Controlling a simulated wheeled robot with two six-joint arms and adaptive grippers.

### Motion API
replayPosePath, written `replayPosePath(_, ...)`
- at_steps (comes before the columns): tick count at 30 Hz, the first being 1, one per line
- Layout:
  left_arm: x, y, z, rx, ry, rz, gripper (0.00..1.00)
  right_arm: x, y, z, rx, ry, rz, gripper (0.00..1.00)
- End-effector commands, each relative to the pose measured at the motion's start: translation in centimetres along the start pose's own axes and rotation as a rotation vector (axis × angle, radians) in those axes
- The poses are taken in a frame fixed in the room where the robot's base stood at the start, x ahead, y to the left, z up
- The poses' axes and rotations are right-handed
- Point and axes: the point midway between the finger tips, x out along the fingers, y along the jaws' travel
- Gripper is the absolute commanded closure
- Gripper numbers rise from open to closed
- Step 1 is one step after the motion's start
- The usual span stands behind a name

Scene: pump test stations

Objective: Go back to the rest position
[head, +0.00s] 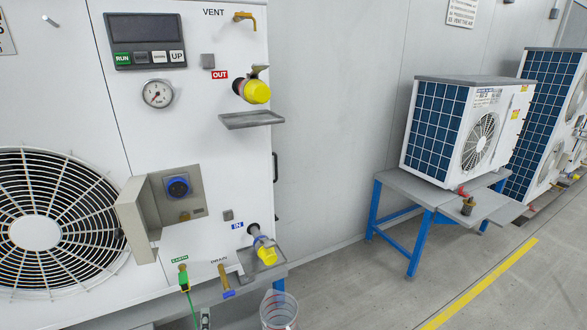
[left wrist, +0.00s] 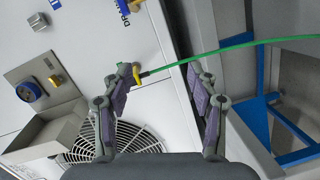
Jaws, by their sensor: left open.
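My left gripper (left wrist: 160,72) is open in the left wrist view, its two purple-padded fingers spread apart. The cable runs off to the right, past the right finger. I cannot tell how far the clip is from the fingers. In the head view the green earth clip (head: 183,275) sits at the EARTH label on the white test station, its cable hanging down.
The white station panel (head: 200,110) has a yellow-capped OUT port (head: 256,92), a yellow-capped IN port (head: 265,250), a drain tap (head: 225,282) and a protruding grey socket box (head: 178,205). A clear container (head: 279,310) stands below. Open floor (head: 380,290) lies right, before a blue-legged table (head: 420,200).

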Motion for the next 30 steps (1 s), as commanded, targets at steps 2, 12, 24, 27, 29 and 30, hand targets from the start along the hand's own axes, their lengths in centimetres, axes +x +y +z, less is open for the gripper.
replayPosePath(2, -1.8, -4.7, 2.7, 0.243, -0.158, -0.079, 0.41, -2.5, 0.2, -0.2, 0.000, 0.000, 0.000, 1.00)
replayPosePath(12, -19.8, -28.4, 4.2, 1.061, -0.903, -0.429, 0.41, -7.2, 0.5, -0.7, 0.000, 0.000, -0.001, 1.00)
replayPosePath(24, -34.5, -37.4, -3.6, 1.411, -1.369, -0.638, 0.41, -9.0, 0.6, -0.9, 0.000, 0.000, -0.001, 1.00)
replayPosePath(27, -34.7, -37.5, -3.7, 1.414, -1.374, -0.640, 0.41, -8.9, 0.6, -0.9, 0.000, 0.000, -0.001, 1.00)
replayPosePath(29, -34.7, -37.5, -3.7, 1.413, -1.373, -0.640, 0.41, -8.9, 0.6, -0.9, 0.000, 0.000, -0.001, 1.00)
replayPosePath(30, -34.6, -37.5, -3.7, 1.413, -1.373, -0.639, 0.41, -8.9, 0.6, -0.9, 0.000, 0.000, -0.001, 1.00)
